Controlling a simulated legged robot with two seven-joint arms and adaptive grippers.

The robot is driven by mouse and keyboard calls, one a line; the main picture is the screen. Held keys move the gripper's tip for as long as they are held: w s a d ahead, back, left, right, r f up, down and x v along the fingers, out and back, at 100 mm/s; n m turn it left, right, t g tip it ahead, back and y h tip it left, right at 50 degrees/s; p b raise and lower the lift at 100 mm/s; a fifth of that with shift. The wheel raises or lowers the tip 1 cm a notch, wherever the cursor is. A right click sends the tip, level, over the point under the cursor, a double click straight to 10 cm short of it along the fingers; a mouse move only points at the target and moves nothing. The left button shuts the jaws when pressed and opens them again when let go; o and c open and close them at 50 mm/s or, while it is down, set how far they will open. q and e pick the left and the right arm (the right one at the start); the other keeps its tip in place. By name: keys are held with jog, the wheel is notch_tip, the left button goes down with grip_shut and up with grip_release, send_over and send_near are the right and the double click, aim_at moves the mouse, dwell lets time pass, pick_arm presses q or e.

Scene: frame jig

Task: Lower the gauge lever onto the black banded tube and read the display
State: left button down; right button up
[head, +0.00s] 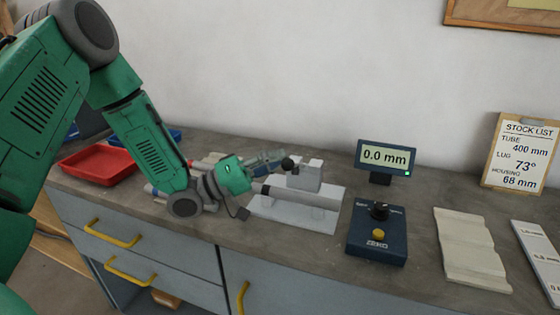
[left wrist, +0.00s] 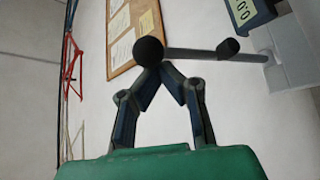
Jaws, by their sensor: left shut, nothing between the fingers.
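The gauge lever's black ball knob (head: 287,163) stands above the jig in the head view. In the left wrist view the knob (left wrist: 148,51) sits at one end of a thin grey rod (left wrist: 190,53), with a smaller black tip near the other end. A grey tube (head: 312,199) with a dark left end lies across the pale jig (head: 268,211), apparently below the lever. My left gripper (head: 280,157) is shut and empty; its fingertips (left wrist: 162,66) meet right beside the knob, and contact is unclear. The display (head: 385,157) reads 0.0 mm. My right gripper is not in view.
A dark blue box (head: 377,236) with a black knob and yellow button stands right of the jig. A red tray (head: 100,165) is at left. Bare bench lies before the jig.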

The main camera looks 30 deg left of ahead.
pick_arm(q)
jog(key=f+b, duration=0.1)
jog(key=f, duration=0.1)
jog(key=s+f+b, duration=0.1)
jog(key=f, duration=0.1)
jog(key=s+f+b, duration=0.1)
jog(key=f, duration=0.2)
jog(key=shift+s+d+f, duration=0.1)
jog(key=shift+s+d, duration=0.05)
jog(key=shift+d, duration=0.25)
dwell(0.3)
jog(key=shift+s+a+f, duration=0.1)
jog(key=shift+s, duration=0.1)
jog(key=v, duration=1.1)
jog(key=shift+s+a+f, duration=0.1)
jog(key=shift+a+f, duration=0.05)
jog(key=shift+a, duration=0.2)
jog(key=shift+d, duration=0.15)
